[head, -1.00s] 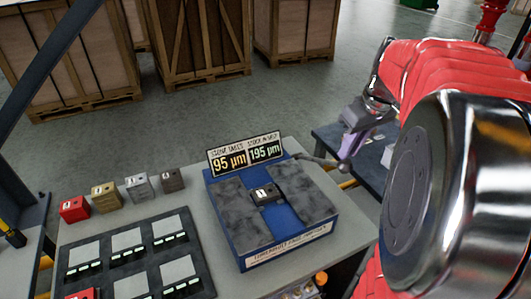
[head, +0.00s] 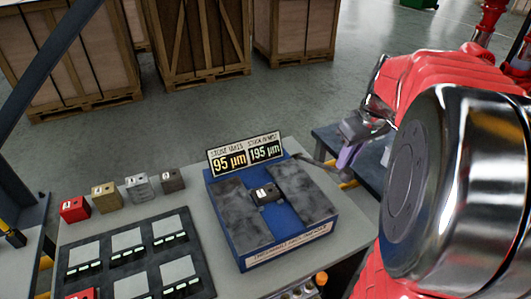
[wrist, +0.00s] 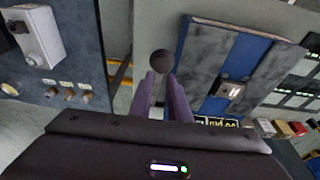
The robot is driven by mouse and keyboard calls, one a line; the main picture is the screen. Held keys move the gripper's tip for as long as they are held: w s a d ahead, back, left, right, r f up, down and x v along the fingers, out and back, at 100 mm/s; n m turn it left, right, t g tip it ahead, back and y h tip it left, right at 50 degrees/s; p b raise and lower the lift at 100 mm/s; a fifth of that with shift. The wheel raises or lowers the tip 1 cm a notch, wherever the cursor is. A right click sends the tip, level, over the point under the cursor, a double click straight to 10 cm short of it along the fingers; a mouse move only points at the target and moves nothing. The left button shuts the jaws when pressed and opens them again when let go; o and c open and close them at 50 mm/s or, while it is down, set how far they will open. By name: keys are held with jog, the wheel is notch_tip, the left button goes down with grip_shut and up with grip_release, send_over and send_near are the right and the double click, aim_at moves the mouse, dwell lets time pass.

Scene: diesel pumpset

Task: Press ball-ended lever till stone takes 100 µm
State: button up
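The blue machine (head: 285,205) stands on the grey bench with a small numbered block (head: 265,193) on its middle. Its display (head: 245,155) reads 95 µm for the stone and 195 µm for the stock. The ball-ended lever (head: 315,161) sticks out from its right side; in the head view its ball is hidden by my fingers. In the wrist view the dark ball (wrist: 162,61) sits at the tips of my two purple fingers. My gripper (head: 347,157) shows a narrow gap between the fingers (wrist: 162,84); I cannot tell whether they touch the ball.
A black tray (head: 205,270) with grey plates lies front left. Red (head: 74,209), tan, silver and dark blocks stand behind it. A second, darker bench (head: 325,135) is to the right. Wooden crates (head: 205,40) stand behind on the floor.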

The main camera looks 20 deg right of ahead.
jog(key=shift+s+f, duration=0.1)
jog(key=shift+f, duration=0.05)
jog(key=shift+s+f, duration=0.45)
jog(key=shift+f, duration=0.45)
jog(key=shift+s+f, duration=0.45)
jog(key=shift+f, duration=0.45)
jog(key=shift+s+f, duration=0.45)
jog(key=shift+f, duration=0.6)
jog(key=shift+s+x, duration=0.25)
jog(key=shift+x, duration=0.7)
jog(key=w+r+v, duration=0.1)
jog(key=w+v, duration=0.2)
jog(key=v, duration=1.1)
send_over(351, 179)
jog(key=w, duration=0.3)
